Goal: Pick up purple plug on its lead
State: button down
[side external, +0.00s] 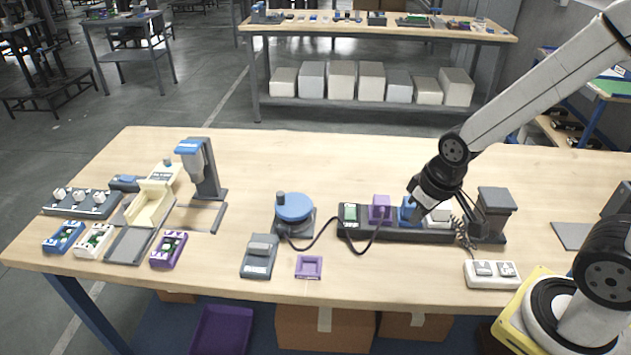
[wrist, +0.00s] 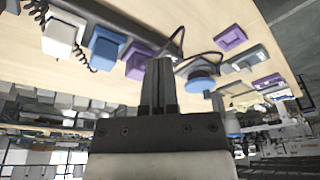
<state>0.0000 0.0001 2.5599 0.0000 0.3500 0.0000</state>
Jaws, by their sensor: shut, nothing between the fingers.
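The purple plug (side external: 379,208) sits upright in a dark strip (side external: 352,233) on the table, between a green-topped block and a blue block. Its dark lead (side external: 345,246) runs left along the table toward the round blue-topped device (side external: 294,208). My gripper (side external: 416,204) is above the strip, to the right of the purple plug, over the blue block (side external: 407,214). In the wrist view the fingers of my gripper (wrist: 159,62) are together and empty. The purple plug (wrist: 137,58) shows just left of the fingertips, apart from them as far as I can tell.
A white block (side external: 440,214) with a coiled cord stands right of the blue one. A dark post (side external: 494,208) rises at the strip's right end. A white switch box (side external: 491,274), a purple square frame (side external: 309,267) and a grey device (side external: 259,256) lie in front. The table behind the strip is clear.

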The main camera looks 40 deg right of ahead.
grip_release()
jog(key=shift+w+d, duration=0.1)
jog(key=n+y, duration=0.3)
jog(key=n, duration=0.6)
send_over(385, 199)
jog(key=s+d, duration=0.2)
jog(key=shift+f, duration=1.35)
jog(key=shift+t, duration=0.3)
jog(key=shift+f, duration=0.1)
jog(key=shift+x, duration=1.2)
jog(key=shift+a, duration=0.15)
jog(key=shift+x, duration=2.55)
